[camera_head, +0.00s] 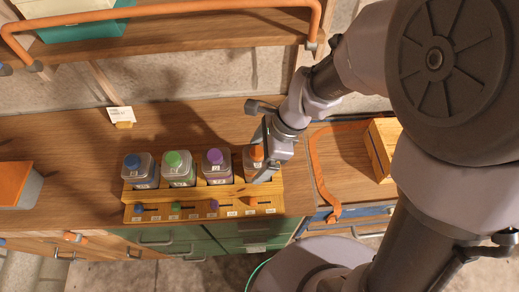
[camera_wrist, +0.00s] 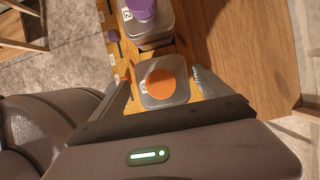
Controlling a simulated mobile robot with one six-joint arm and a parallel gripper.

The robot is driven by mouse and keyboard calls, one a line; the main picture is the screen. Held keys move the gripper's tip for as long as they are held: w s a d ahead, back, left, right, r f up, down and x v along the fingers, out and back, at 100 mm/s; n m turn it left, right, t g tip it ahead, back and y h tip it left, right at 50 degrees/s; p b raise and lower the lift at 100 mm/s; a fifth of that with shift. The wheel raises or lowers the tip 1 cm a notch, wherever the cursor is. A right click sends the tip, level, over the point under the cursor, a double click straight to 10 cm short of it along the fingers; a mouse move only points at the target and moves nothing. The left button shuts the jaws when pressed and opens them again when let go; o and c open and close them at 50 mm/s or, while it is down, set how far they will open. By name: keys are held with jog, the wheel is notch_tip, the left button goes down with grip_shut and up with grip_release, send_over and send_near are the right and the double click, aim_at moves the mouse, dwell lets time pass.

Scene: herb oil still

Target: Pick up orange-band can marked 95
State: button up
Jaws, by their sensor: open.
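The orange-topped can (camera_head: 252,151) stands upright in the right-hand place of a wooden rack (camera_head: 190,211) on the bench. Its number is too small to read. In the wrist view, the orange cap (camera_wrist: 161,83) sits between the two fingers of my gripper (camera_wrist: 164,84). The jaws are open, with a finger on either side of the can; I cannot tell whether either touches it. In the head view, my gripper (camera_head: 266,163) partly covers the can's right side.
Purple (camera_head: 216,169), green (camera_head: 178,171) and blue (camera_head: 139,171) topped cans stand left of it in the rack. An orange rail (camera_head: 160,9) crosses above the bench. A wooden box (camera_head: 382,148) stands at right.

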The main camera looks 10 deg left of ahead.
jog(key=b+x, duration=0.2)
jog(key=x, duration=0.2)
jog(key=shift+w+f, duration=0.15)
jog(key=shift+f, duration=0.2)
jog(key=shift+r, duration=0.2)
jog(key=shift+c, duration=0.2)
grip_shut()
